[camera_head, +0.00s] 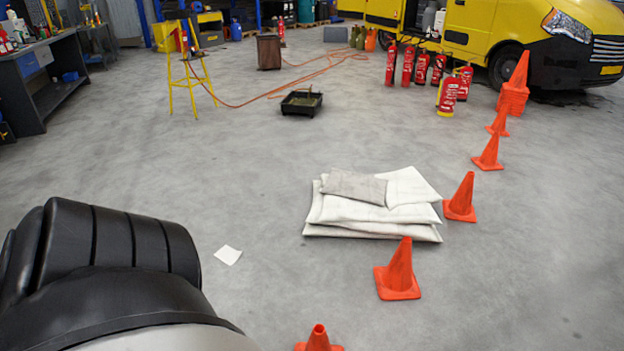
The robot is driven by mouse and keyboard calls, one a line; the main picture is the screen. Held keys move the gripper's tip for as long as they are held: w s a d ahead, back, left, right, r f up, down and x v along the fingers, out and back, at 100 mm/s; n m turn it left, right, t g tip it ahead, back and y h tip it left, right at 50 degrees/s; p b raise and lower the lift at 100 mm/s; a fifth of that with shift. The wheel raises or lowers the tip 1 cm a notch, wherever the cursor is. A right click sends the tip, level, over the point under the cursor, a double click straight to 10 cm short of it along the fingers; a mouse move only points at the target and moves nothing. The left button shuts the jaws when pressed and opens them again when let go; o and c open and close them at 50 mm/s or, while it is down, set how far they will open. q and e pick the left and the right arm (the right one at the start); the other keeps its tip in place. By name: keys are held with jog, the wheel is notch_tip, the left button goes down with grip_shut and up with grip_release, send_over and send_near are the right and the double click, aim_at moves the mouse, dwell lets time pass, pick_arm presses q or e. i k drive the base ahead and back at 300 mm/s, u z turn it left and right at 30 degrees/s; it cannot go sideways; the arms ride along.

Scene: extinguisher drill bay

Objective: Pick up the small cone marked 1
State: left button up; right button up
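Several small orange cones stand in a curved line on the right side of the floor. The nearest cone (318,341) is cut off by the bottom edge. Behind it stand a second cone (399,274), a third cone (461,201) and smaller ones farther back, such as this cone (488,155). All look upright. I cannot make out a number on any of them, so I cannot tell which is marked 1. Neither of my grippers shows in the head view.
A pile of pale sacks (340,231) lies left of the cones. A stack of cones (513,100) stands near the yellow van (560,75). Several red extinguishers (408,66), a black tray (301,104) and a paper sheet (228,255) are on the floor. The middle-left floor is clear.

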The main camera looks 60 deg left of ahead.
aim_at(396, 281)
jog(key=u, duration=0.35)
jog(key=i, duration=2.5)
jog(key=u, duration=2.1)
